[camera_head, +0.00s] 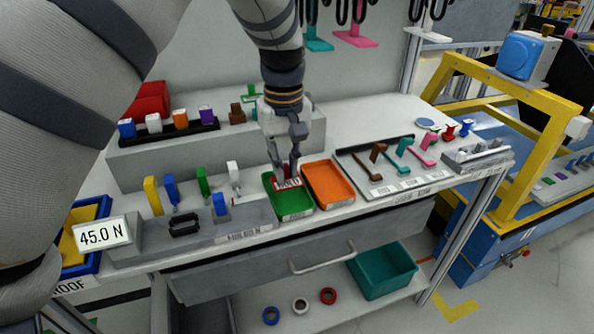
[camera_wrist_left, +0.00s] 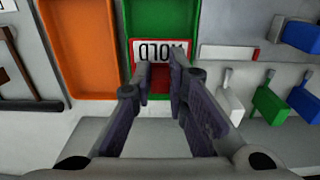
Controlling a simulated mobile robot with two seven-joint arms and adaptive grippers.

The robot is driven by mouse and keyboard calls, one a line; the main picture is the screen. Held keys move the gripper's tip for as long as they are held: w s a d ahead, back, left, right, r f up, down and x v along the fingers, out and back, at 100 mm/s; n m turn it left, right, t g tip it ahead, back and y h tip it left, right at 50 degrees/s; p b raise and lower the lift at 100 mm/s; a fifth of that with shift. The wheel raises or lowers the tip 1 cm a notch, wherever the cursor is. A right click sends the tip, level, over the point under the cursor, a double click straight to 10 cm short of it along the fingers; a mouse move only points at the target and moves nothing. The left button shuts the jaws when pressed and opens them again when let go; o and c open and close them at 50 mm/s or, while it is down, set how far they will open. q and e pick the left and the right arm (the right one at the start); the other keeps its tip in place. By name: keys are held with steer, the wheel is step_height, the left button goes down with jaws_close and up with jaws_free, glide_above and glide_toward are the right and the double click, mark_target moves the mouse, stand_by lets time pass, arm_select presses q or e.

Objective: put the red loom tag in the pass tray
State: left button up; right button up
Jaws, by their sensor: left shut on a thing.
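My left gripper (camera_head: 288,168) points down over the tray and is shut on the tag. Its two fingers (camera_wrist_left: 161,72) frame a red part of the tag. I cannot tell whether the tag touches the tray floor. My right gripper is not in view.
An orange tray (camera_head: 328,184) adjoins the green tray on the right. A grey rack (camera_head: 245,222) with coloured connectors stands left of it. A board (camera_head: 385,187) with hooked pieces lies further right. A raised shelf (camera_head: 150,165) is behind.

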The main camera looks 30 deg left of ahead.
arm_select(q)
steer(key=shift+w+a+f, duration=0.1)
steer(key=shift+a+f, duration=0.05)
steer(key=shift+f, duration=1.7)
steer(key=o, duration=0.8)
step_height(320, 180, up, 12)
steer(key=shift+r, duration=0.15)
